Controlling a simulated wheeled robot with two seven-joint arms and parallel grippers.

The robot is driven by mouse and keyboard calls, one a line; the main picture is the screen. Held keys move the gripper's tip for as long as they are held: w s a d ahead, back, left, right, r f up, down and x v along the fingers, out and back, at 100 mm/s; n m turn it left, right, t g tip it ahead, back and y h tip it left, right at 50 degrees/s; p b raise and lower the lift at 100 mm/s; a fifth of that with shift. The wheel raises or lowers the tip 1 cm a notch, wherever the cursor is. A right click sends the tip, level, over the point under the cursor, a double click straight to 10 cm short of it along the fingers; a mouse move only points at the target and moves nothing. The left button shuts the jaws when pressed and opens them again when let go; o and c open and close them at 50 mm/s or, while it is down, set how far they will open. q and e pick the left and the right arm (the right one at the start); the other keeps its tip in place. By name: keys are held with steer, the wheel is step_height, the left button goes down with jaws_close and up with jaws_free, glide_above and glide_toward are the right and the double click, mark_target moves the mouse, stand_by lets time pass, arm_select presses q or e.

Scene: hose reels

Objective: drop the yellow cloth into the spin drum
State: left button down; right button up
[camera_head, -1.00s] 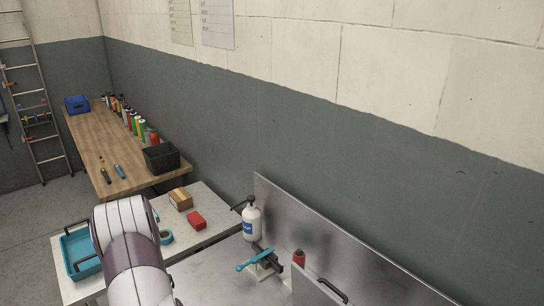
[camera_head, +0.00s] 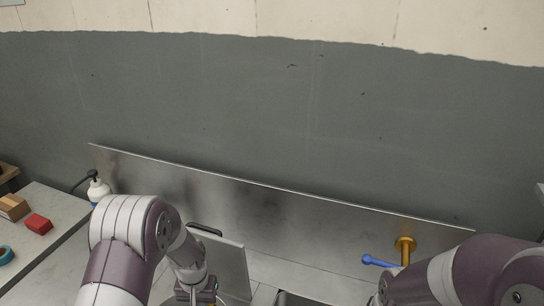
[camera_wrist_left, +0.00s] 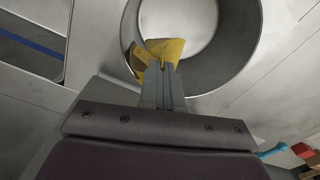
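The yellow cloth (camera_wrist_left: 166,48) shows in the left wrist view, bunched at the tips of my left gripper (camera_wrist_left: 163,72). The fingers are close together and shut on it. The cloth lies across the near rim of the round metal spin drum (camera_wrist_left: 225,75), partly over its opening. I cannot tell how far it hangs inside. In the head view my left arm reaches down at the lower left, and its fingertips are out of sight. My right arm enters at the lower right, but its gripper is not in view.
A raised grey lid (camera_head: 232,262) stands beside my left wrist. A metal backsplash (camera_head: 290,215) runs along the wall. A brass fitting (camera_head: 405,248) with a blue lever (camera_head: 378,261) is near my right arm. A white bottle (camera_head: 98,190) and red block (camera_head: 38,224) are at left.

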arm_select(q)
steer(key=a+f+b, duration=0.7)
steer(key=f+b, duration=0.4)
steer(key=shift+a, duration=0.15)
steer(key=c, duration=1.5)
jaws_free()
steer(key=o, duration=1.5)
step_height(320, 180, up, 6)
steer(key=p, duration=0.4)
steer(key=shift+f, duration=0.25)
